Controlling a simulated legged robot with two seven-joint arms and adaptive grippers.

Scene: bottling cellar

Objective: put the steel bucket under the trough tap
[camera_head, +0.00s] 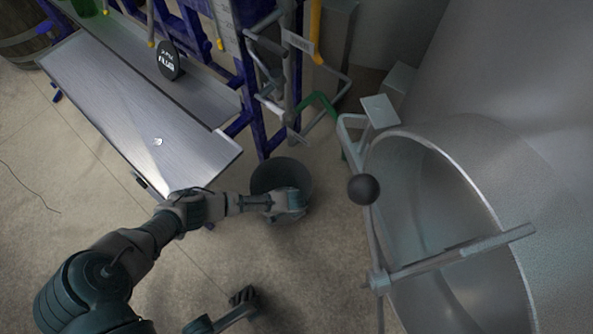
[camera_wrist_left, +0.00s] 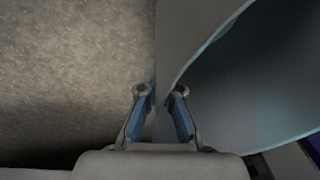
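The steel bucket (camera_head: 268,175) is a dark grey open vessel near the right end of the bench, apparently on the floor. My left gripper (camera_head: 296,205) is at its near right side. In the left wrist view, the fingers of my left gripper (camera_wrist_left: 161,95) stand on either side of the bucket's wall (camera_wrist_left: 205,35), with a gap between the pads. The left finger is on the floor side, the right one towards the bucket's inside. A dark gripper-like end (camera_head: 243,295) at the lower middle is probably my right gripper; its fingers are unclear. I cannot clearly make out the trough tap.
A steel-topped bench (camera_head: 125,110) on a blue frame runs along the left. A large steel tank (camera_head: 440,190) with an open round hatch fills the right; its clamp bar with a black ball knob (camera_head: 363,189) juts out. A barrel (camera_head: 20,40) stands far left. Floor below is clear.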

